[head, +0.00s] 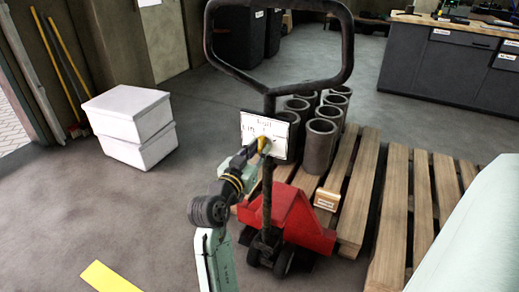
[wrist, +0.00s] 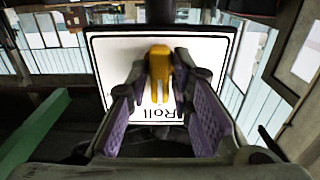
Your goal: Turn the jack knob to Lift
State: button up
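The yellow jack knob (wrist: 159,70) sits on a white label plate (wrist: 112,62) in the wrist view. Its narrow forked end points towards the upside-down word Roll. My gripper (wrist: 163,72) has its purple-padded fingers on either side of the knob, with what look like slim gaps. In the head view my gripper (head: 262,146) reaches the plate (head: 252,124) from the lower left and covers much of the knob. The plate is on the handle shaft of the red pallet jack (head: 302,217).
The jack's dark loop handle (head: 347,50) rises above the plate. Behind it, several grey cylinders (head: 320,147) and a small box (head: 326,199) stand on a wooden pallet (head: 398,185). White boxes (head: 128,115) are stacked at left. The floor between them is clear.

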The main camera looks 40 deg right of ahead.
jog(key=shift+c, duration=1.4)
jog(key=shift+r+n+p, duration=0.3)
jog(key=shift+n+p, duration=0.7)
jog(key=shift+p, duration=0.1)
jog(key=n+p, duration=0.3)
jog(key=shift+w+r+n, duration=0.1)
jog(key=shift+n, duration=0.3)
jog(key=n+p, duration=0.2)
jog(key=shift+f+n, duration=0.25)
jog(key=shift+n, duration=0.15)
jog(key=shift+f+n, duration=0.2)
jog(key=shift+n, duration=0.1)
jog(key=o, duration=1.6)
jog(key=shift+c, duration=0.2)
jog(key=v, duration=0.7)
jog(key=shift+b, duration=0.4)
